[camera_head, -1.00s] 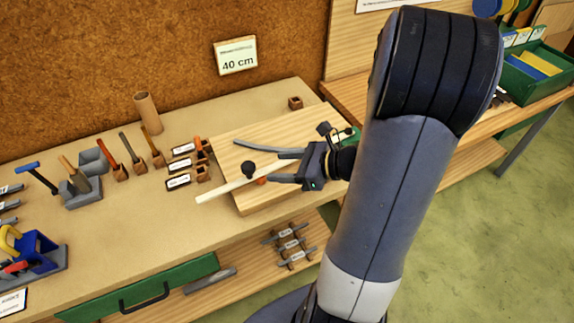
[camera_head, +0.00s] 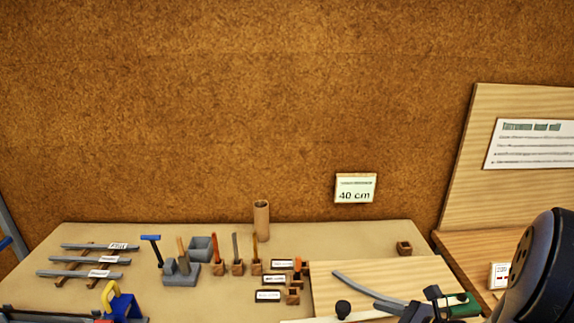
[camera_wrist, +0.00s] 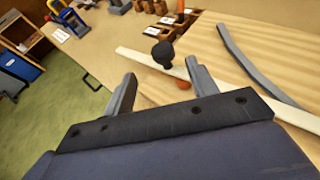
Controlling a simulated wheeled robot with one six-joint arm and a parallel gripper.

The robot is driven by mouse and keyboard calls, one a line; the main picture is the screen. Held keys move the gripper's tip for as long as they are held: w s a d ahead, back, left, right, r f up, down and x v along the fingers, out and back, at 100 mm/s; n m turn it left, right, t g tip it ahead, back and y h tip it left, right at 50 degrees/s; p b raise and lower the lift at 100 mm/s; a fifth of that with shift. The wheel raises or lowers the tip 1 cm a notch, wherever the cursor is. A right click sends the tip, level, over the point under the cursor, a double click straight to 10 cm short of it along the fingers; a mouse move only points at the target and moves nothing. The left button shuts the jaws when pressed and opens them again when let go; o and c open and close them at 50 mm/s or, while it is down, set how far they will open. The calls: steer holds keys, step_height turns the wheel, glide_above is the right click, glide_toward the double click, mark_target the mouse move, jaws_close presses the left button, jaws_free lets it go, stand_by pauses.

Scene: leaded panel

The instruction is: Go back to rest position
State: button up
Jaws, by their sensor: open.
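My gripper (camera_wrist: 160,88) is open in the wrist view, with its two grey fingers apart and nothing between them that it holds. It hangs over the front of the wooden board (camera_wrist: 225,60). A pale wooden strip (camera_wrist: 142,58) with a black knob (camera_wrist: 163,52) lies ahead of the fingertips, and a small orange piece (camera_wrist: 184,84) is by the right finger. A curved grey lead strip (camera_wrist: 245,55) lies on the board to the right. In the head view the gripper (camera_head: 412,312) is at the bottom edge, partly cut off, with my arm at the lower right.
The bench (camera_head: 215,298) carries a row of tools in wooden blocks, a brown cylinder (camera_head: 261,220), and a rack of grey strips (camera_head: 85,262) at the left. A 40 cm sign (camera_head: 355,188) hangs on the brown wall. Green floor shows at the wrist view's left.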

mark_target(345, 306)
steer(key=x, duration=0.9)
steer(key=shift+w, duration=0.35)
steer(key=shift+s, duration=0.1)
